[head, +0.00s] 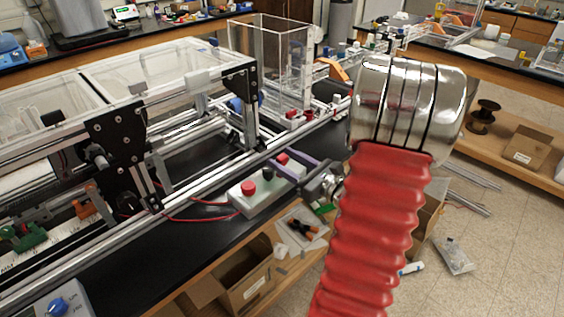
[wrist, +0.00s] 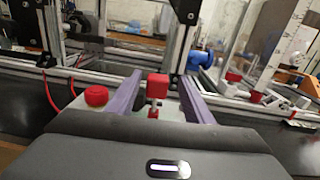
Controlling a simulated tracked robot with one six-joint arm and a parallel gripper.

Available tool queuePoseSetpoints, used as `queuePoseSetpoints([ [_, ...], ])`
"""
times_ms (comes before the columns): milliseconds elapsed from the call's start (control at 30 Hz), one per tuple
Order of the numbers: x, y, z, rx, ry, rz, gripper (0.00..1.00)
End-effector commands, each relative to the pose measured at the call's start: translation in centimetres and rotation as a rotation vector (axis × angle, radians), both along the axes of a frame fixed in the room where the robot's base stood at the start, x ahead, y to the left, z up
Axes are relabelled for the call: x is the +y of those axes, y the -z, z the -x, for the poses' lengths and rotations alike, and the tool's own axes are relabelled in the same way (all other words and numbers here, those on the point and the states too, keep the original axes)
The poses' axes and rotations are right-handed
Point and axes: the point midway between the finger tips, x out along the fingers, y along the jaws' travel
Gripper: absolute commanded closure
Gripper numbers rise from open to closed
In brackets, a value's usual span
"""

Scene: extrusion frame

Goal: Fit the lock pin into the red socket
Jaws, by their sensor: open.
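A light grey control box (head: 262,194) stands on the black bench. A red block (wrist: 157,86) stands upright at its far end, with a short metallic stem and a little red below it in the wrist view. It also shows as a small red piece in the head view (head: 282,158). I cannot tell whether this is the lock pin or the red socket. My gripper (wrist: 158,84) is open, its purple fingers on either side of the red block with gaps visible. In the head view the gripper (head: 278,161) reaches in from the right.
A round red button (head: 248,188) and a black knob (head: 268,173) sit on the box beside the fingers. The aluminium extrusion frame (head: 118,140) stands behind and left. A clear enclosure (head: 268,65) stands farther back. Red wires (head: 205,204) run to the box.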

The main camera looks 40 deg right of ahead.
Motion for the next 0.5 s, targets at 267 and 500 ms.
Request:
queuePoseSetpoints([
  [267, 0.0, 0.0, 0.0, 0.000, 0.001, 0.000, 0.53],
  [500, 0.3, 0.1, -1.4, 0.001, -0.001, 0.000, 0.53],
])
